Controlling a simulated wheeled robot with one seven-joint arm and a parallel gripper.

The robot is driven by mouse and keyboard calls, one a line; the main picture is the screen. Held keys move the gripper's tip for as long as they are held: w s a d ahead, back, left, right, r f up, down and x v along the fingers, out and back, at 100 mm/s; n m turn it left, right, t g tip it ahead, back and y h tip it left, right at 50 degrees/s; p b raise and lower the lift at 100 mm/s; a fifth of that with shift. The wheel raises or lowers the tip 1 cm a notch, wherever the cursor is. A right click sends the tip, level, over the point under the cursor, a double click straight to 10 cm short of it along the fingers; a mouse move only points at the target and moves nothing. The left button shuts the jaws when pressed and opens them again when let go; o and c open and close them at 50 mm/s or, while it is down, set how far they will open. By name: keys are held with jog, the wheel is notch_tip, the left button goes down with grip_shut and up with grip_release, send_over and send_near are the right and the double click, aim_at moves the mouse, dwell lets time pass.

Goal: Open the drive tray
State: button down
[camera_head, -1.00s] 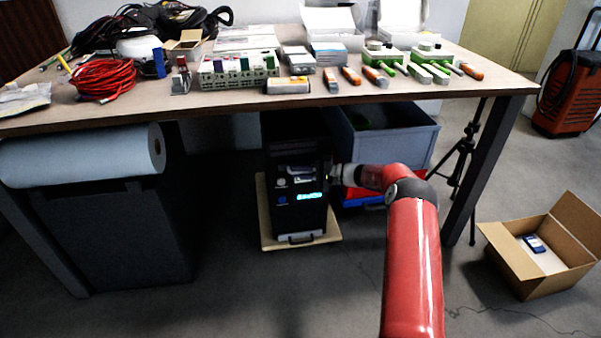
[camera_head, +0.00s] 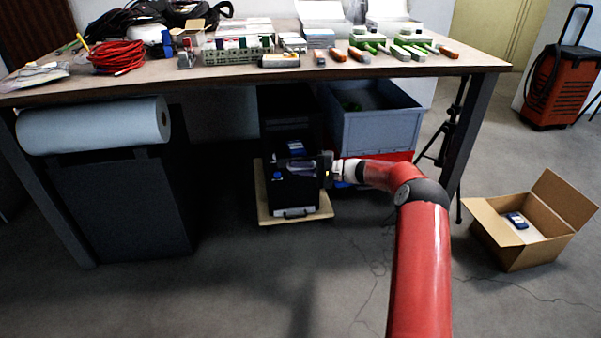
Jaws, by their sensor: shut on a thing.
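A black tower unit (camera_head: 287,106) stands under the table on a pale wheeled board (camera_head: 264,205). The drive tray (camera_head: 300,168) is at its front and looks slid out toward me, with a blue and white item (camera_head: 293,148) showing behind its front edge. My gripper (camera_head: 322,168) is at the right side of the tray front, coming in from the right. It is shut on the tray, though its fingertips are small and partly hidden by dark parts. The lit display on the tower's front is hidden.
The table (camera_head: 300,75) overhangs the tower. A grey bin (camera_head: 378,130) stands close right of the tower, and a dark cabinet (camera_head: 120,210) with a paper roll (camera_head: 95,125) is at left. An open cardboard box (camera_head: 500,225) lies right. Floor in front is clear.

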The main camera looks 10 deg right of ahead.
jog(key=shift+w+f, duration=0.1)
jog(key=c, duration=1.5)
grip_release()
jog(key=v, duration=0.7)
jog(key=shift+d, duration=0.4)
